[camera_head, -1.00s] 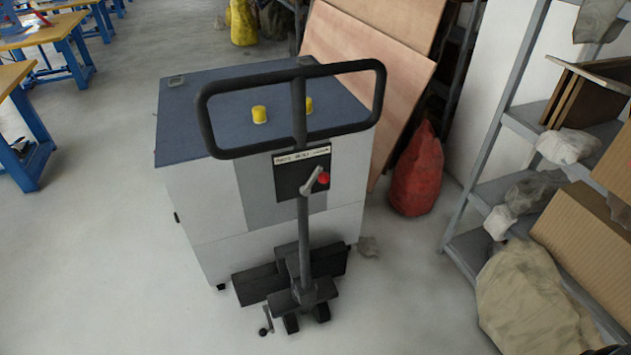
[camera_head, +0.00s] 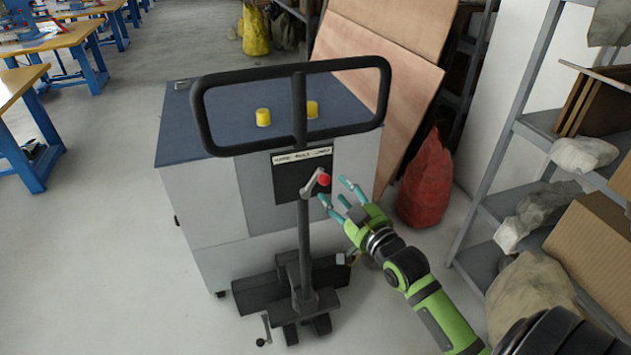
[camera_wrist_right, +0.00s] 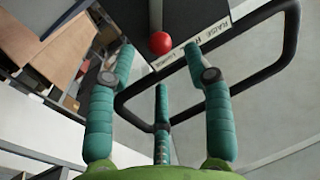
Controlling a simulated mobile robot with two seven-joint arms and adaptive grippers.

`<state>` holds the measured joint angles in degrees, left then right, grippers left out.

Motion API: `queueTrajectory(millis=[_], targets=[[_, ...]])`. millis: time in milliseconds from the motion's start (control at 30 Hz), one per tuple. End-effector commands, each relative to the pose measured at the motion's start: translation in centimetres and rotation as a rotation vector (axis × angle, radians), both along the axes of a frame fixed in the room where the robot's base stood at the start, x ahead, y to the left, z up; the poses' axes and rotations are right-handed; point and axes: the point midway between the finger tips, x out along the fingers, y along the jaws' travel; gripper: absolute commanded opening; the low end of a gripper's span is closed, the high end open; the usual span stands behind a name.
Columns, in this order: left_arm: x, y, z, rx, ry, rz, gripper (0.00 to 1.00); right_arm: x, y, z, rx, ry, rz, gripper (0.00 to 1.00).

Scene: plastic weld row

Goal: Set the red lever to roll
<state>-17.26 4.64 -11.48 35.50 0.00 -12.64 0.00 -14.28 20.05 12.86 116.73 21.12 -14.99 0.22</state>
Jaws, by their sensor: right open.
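The red lever knob (camera_head: 324,179) sits on a short grey lever at the black control plate (camera_head: 287,178) of a pallet truck. A pale label strip runs along the plate's top; its words are too small to read surely in the head view. My right gripper (camera_head: 333,197) is open, its teal fingers just right of the knob and apart from it. In the right wrist view the red knob (camera_wrist_right: 160,42) shows ahead, beyond and between the spread fingers (camera_wrist_right: 157,75), with the label strip (camera_wrist_right: 208,38) beside it. My left gripper is not in view.
The black looped handle (camera_head: 296,66) rises above the lever. A grey cabinet (camera_head: 215,200) with two yellow caps stands behind it. A red sack (camera_head: 425,185) and a metal shelf (camera_head: 470,255) stand to the right. Floor at the left is open.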

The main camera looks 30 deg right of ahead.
Motion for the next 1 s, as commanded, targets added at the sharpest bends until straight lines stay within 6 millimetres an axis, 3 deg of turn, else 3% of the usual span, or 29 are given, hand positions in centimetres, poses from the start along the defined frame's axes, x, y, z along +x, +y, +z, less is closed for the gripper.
queueTrajectory(millis=[400,767,800,900,933,1000], targets=[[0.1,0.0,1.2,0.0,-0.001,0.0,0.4,5.8,-0.3,0.1,0.0,0.0,-0.001,0.52],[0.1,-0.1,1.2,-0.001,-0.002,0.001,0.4,6.5,-0.3,-0.1,-0.001,0.002,0.0,0.52],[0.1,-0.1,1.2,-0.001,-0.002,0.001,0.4,6.5,-0.3,-0.1,-0.001,0.002,0.0,0.48],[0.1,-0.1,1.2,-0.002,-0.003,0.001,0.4,6.5,-0.3,-0.1,-0.001,0.002,0.0,0.08],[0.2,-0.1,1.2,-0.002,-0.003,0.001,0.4,6.5,-0.3,-0.1,-0.001,0.002,0.0,0.0],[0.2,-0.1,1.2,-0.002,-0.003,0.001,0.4,6.5,-0.3,-0.1,-0.001,0.003,0.0,0.0]])
